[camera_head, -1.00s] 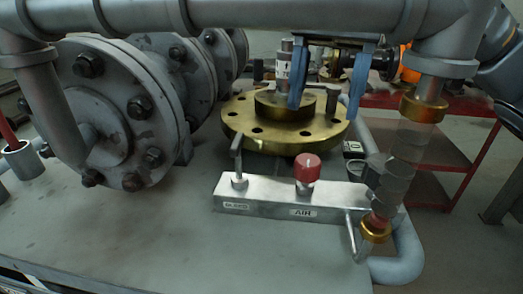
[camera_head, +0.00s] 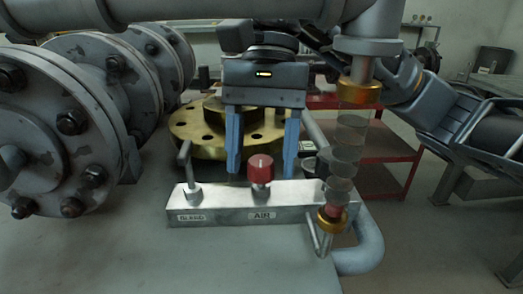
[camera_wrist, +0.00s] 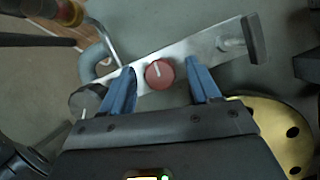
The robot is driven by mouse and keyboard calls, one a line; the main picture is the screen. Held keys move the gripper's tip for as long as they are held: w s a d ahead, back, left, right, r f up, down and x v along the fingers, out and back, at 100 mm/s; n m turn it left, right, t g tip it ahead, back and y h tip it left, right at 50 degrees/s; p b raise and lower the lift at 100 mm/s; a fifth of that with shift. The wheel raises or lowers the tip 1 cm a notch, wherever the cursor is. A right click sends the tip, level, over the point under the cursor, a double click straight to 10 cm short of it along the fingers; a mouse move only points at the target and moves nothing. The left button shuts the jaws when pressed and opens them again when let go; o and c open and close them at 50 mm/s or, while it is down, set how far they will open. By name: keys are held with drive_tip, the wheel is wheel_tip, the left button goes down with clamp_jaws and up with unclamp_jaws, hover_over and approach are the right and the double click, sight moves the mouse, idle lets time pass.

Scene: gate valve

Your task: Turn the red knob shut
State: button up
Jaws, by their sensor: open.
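The red knob (camera_head: 260,170) stands on a silver manifold block (camera_head: 240,212) above a label reading AIR. My gripper (camera_head: 262,172) is open, with its two blue fingers pointing down, one on each side of the knob in the head view. In the wrist view the red knob (camera_wrist: 159,74) shows from above with a pale line on its top. It lies between the fingertips of my gripper (camera_wrist: 164,72), with a visible gap on both sides. I cannot tell from these views whether the tips are level with the knob.
A T-handle valve (camera_head: 189,175) stands on the block's left end. A clear sight tube (camera_head: 347,150) and a bent pipe (camera_head: 365,250) are at its right. A brass flange (camera_head: 185,135) lies behind, a large grey flange (camera_head: 40,140) at left, and a horizontal pipe passes above.

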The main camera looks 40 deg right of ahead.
drive_tip(key=shift+c, duration=0.3)
drive_tip(key=c, duration=1)
